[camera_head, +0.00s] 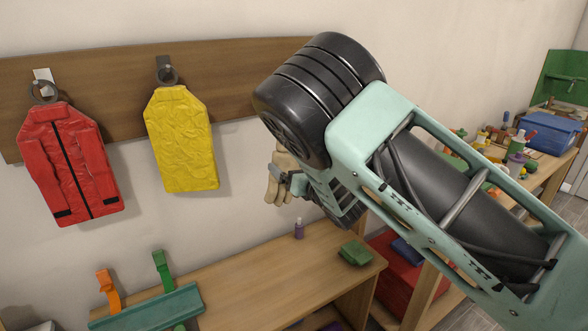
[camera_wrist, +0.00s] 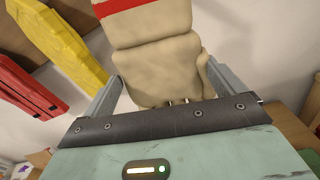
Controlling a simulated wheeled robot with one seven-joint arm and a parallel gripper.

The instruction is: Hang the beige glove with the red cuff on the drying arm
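The beige glove (camera_wrist: 157,60) fills the middle of the wrist view, its red cuff (camera_wrist: 130,4) at the top edge. The fingers of my gripper (camera_wrist: 164,68) stand on either side of its palm and appear to press on it. In the head view the glove (camera_head: 279,185) shows partly, upright and clear above the bench, beside my gripper (camera_head: 285,181). My own arm hides its cuff there. I cannot make out the drying arm; my arm covers much of the wall.
Below is a wooden bench (camera_head: 250,275) with a teal rack (camera_head: 150,311), a purple bottle (camera_head: 299,229) and a green block (camera_head: 355,253).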

